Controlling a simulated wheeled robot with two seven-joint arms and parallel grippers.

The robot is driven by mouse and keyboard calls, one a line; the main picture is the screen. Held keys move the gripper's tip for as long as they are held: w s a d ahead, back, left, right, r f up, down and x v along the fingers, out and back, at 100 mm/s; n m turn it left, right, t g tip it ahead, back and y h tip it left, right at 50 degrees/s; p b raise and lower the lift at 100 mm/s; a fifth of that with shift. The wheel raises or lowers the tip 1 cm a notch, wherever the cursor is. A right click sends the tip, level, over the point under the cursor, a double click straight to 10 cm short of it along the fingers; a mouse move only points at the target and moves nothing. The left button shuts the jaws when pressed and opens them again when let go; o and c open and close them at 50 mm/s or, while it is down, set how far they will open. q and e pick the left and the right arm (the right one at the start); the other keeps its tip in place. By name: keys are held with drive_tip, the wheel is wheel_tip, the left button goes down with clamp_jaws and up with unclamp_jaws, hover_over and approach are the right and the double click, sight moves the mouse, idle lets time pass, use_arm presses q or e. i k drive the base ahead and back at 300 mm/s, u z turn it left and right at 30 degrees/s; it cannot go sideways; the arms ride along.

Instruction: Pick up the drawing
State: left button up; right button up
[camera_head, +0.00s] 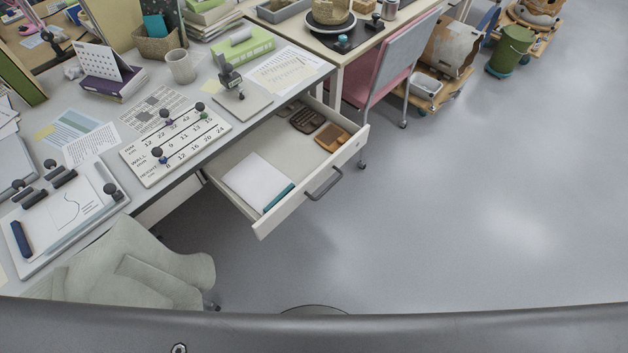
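A sheet with a curved line drawing (72,207) lies on a grey board (108,207) at the left front of the desk. Dark round-knobbed pieces stand at the board's back and right side, and a dark blue bar (22,239) lies at its left. Whether this sheet is the task's drawing is not certain; a white pad or paper stack (257,183) also lies in the open drawer. Neither of my grippers shows in the head view.
The desk drawer (291,211) stands open over the floor. A pale green chair (125,269) blocks the desk's front left. A number board (177,143), calendar (104,64) and mug (182,66) crowd the desk. A pink-and-grey chair (400,62) stands behind. The floor (470,200) at right is clear.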

sight(46, 225)
drive_tip(key=u, duration=2.2)
